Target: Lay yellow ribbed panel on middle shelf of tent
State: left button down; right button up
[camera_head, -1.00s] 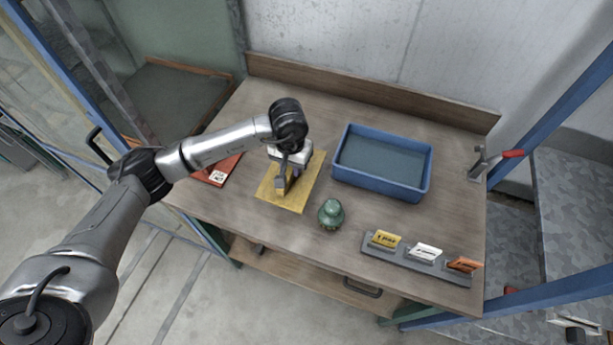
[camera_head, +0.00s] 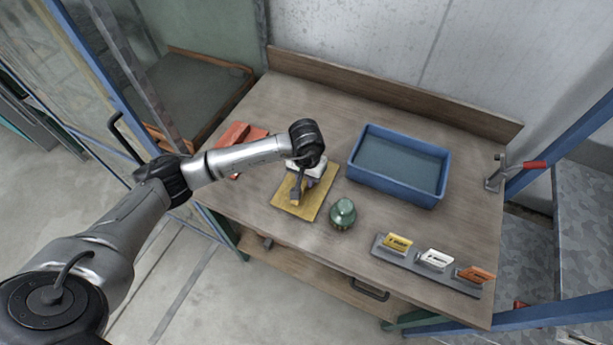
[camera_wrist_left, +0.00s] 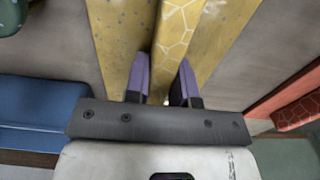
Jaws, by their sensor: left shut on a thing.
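The yellow ribbed panel (camera_head: 316,205) lies on the wooden table, or very close above it. In the left wrist view the panel (camera_wrist_left: 122,35) has a raised rib with a pale hexagon pattern. My left gripper (camera_head: 296,198) is over the panel's middle, pointing down. Its purple-padded fingers (camera_wrist_left: 162,75) are shut on the rib, one on each side. My right gripper is not in view. I cannot pick out the tent's middle shelf for certain.
A blue tray (camera_head: 450,176) and a green jar (camera_head: 342,213) stand right of the panel. A holder (camera_head: 420,262) with yellow, white and orange tags is at the front right. A red-orange panel (camera_head: 232,135) lies behind my arm. A red-handled clamp (camera_head: 505,172) is at the right edge.

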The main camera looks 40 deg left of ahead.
pick_arm(q)
jog(key=c, duration=1.4)
grip_release()
jog(key=shift+f, duration=0.2)
jog(key=o, duration=0.4)
jog(key=shift+o, duration=0.2)
jog(key=shift+r, duration=0.1)
